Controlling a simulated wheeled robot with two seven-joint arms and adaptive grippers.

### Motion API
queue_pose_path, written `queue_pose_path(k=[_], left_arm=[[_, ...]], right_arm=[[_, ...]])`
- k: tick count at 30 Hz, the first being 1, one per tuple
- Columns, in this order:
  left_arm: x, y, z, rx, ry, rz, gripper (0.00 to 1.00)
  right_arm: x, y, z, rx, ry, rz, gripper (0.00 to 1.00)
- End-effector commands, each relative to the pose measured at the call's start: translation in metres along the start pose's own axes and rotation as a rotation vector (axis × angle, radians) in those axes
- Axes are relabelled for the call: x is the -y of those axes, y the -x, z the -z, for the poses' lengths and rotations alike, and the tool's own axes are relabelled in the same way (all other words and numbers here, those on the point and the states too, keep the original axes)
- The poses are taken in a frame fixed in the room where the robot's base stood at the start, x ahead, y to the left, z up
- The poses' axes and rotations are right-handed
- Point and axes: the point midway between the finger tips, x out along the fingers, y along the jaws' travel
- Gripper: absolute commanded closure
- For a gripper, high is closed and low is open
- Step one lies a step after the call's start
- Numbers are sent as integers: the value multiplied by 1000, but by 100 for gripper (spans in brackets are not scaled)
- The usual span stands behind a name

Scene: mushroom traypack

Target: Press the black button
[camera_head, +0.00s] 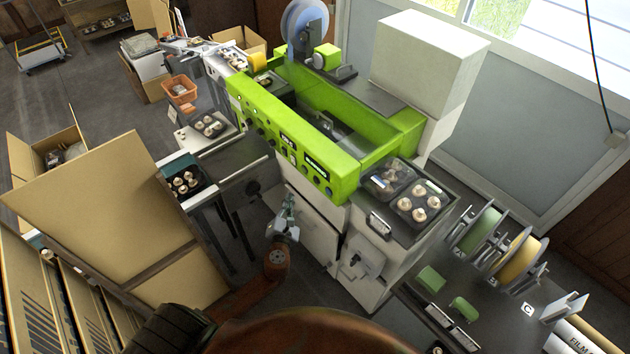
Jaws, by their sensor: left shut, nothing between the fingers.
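The green packing machine (318,150) stands in the middle. Its slanted front panel carries several dark round buttons or knobs, one of them a black one (270,143) left of the label; at this size I cannot tell which is the task's button. My left gripper (290,201) is shut and empty. It points upward in front of the machine's lower cabinet, below the panel and apart from the buttons in the picture. My right gripper is out of view.
A dark tray (186,203) of mushrooms sits on the left infeed table. Packed mushroom trays (400,212) lie on the outfeed at right. Film rolls (520,258) stand on the dark table at right.

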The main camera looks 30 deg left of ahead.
Motion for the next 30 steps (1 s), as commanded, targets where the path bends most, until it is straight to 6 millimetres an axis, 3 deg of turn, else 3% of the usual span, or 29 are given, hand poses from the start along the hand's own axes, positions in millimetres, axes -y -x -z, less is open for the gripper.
queue_pose_path(k=[11, 25, 30], left_arm=[[3, -3, -1, -2, 4, 1, 100], [34, -44, -29, -2, 6, 3, 100], [40, -55, -40, -2, 5, 2, 100]], right_arm=[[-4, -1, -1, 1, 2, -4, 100], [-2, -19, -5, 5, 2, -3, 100], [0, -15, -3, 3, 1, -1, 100]])
